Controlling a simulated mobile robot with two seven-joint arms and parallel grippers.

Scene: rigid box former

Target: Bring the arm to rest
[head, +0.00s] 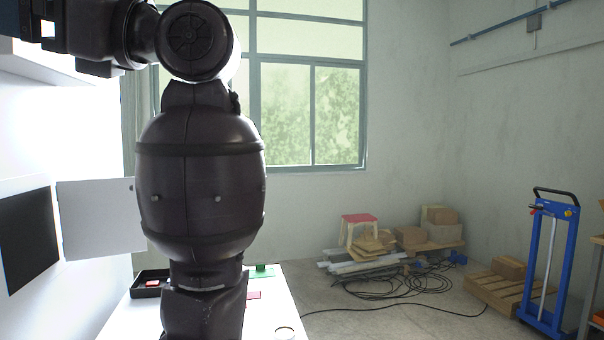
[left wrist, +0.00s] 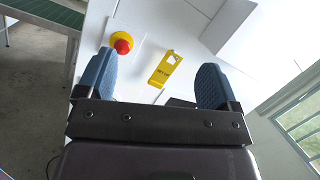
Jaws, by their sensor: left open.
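My left gripper (left wrist: 153,68) shows in the left wrist view with its two blue fingers wide apart and nothing between them. Beyond the fingers are a white surface, a yellow tag (left wrist: 165,69) and a red button on a yellow base (left wrist: 121,43). The gripper appears clear of them. In the head view a dark arm of mine (head: 200,190) is bent up close to the camera and fills the left middle, hiding much of the table behind it. My right gripper is in neither view.
A white panel (head: 95,218) stands left. A blue trolley (head: 550,260) and stacked wood are far right, with open floor before them.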

